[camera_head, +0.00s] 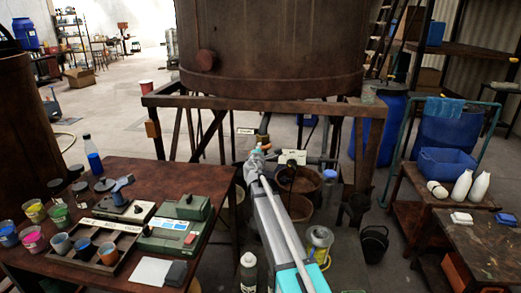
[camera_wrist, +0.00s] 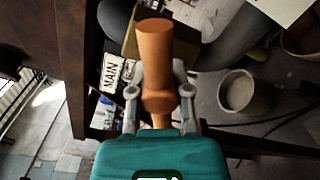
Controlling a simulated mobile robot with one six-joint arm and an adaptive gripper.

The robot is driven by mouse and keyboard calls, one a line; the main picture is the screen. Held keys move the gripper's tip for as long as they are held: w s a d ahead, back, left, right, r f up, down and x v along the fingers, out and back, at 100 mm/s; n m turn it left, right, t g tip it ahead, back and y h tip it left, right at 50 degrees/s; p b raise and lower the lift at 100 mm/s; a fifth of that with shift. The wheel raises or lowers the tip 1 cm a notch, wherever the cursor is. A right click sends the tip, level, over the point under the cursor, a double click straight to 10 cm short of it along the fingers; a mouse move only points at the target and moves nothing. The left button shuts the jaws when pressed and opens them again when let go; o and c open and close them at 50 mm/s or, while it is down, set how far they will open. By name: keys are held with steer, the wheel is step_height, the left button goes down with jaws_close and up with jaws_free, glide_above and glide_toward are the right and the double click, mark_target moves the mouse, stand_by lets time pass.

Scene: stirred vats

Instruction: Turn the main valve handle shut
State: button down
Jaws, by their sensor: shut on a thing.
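An orange-brown handle (camera_wrist: 155,45), which I take to be the main valve handle, stands in the middle of the wrist view. A white tag reading MAIN (camera_wrist: 111,73) is just left of it. My gripper (camera_wrist: 158,80) is shut on the handle, with one grey finger on each side. In the head view my gripper (camera_head: 256,158) is below the vat, near a brass-coloured pipe fitting (camera_head: 264,125). My own arm hides the handle there, and its exact angle is hard to tell.
The large rusty vat (camera_head: 270,50) rests on a brown frame (camera_head: 200,102) above my gripper. A table (camera_head: 150,168) with cups and instruments is at left. A bench (camera_head: 495,245) and blue barrels are at right. Buckets, including a pale one (camera_wrist: 237,90), stand on the floor.

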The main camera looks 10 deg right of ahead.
steer(key=c, duration=0.6)
jaws_free()
steer(key=shift+c, duration=0.2)
steer(key=v, duration=1.2)
